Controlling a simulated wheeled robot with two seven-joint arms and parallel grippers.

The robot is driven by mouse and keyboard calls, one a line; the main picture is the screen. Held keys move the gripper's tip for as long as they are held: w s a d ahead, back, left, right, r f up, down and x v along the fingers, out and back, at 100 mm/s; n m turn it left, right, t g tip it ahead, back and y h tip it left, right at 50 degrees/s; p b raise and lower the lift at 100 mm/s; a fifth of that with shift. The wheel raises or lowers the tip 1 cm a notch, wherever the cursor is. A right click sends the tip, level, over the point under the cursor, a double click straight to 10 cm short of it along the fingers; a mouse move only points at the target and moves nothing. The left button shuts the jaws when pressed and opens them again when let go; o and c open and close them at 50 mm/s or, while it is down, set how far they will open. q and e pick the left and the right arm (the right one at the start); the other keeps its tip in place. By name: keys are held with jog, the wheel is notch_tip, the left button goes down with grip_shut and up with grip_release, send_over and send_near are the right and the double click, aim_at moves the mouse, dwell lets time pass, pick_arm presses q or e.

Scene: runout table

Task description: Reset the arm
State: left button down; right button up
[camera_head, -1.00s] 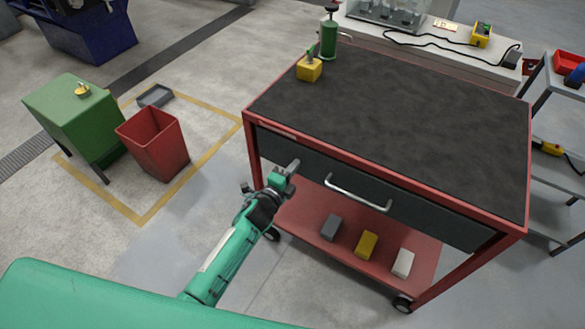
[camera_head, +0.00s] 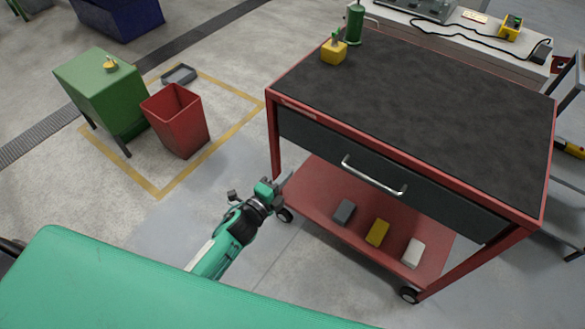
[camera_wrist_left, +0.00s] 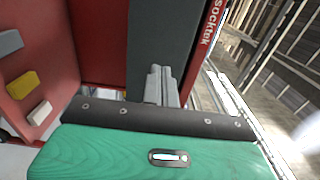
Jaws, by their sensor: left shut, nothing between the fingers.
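My left gripper (camera_head: 284,184) is in the head view, left of the red workbench cart (camera_head: 405,159) and below its top. Its fingers are shut and empty, pointing toward the cart's left front corner. The closed fingers also show in the left wrist view (camera_wrist_left: 160,85), in front of the cart's dark drawer front (camera_wrist_left: 153,35). In the head view the drawer (camera_head: 390,172) with its silver handle is closed. My right gripper is not in view.
Grey, yellow and white blocks (camera_head: 377,232) lie on the cart's lower shelf (camera_head: 315,190). A yellow block (camera_head: 334,52) and a green cylinder (camera_head: 355,25) stand on top. A red bin (camera_head: 177,122) and green cabinet (camera_head: 105,95) stand left; floor between is clear.

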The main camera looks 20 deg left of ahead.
pick_arm(q)
jog(key=shift+s, duration=0.3)
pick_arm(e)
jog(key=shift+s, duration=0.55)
